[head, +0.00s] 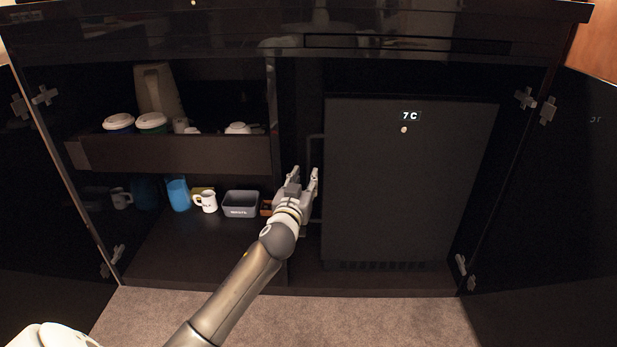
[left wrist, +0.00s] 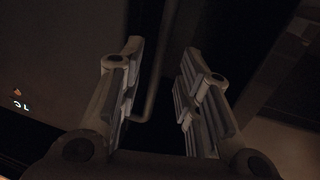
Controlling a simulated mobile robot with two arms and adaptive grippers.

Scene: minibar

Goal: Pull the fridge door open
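The black fridge door (head: 405,190) is closed inside the minibar cabinet and shows a lit "7 C" display near its top. A thin dark vertical handle (head: 316,150) runs along its left edge. My left gripper (head: 304,177) is at that handle, with its arm reaching up from below. In the left wrist view, my left gripper (left wrist: 160,85) has its two fingers apart, and the handle bar (left wrist: 151,90) shows in the gap between them. A clear gap is left beside the bar. My right gripper is not seen.
The cabinet doors stand open, the right one (head: 560,200) beside the fridge. Left of the fridge, a drawer (head: 175,153) holds lidded cups. Below it are a blue cup (head: 179,195), a white mug (head: 207,201) and a grey box (head: 240,204). Carpet (head: 350,318) in front is clear.

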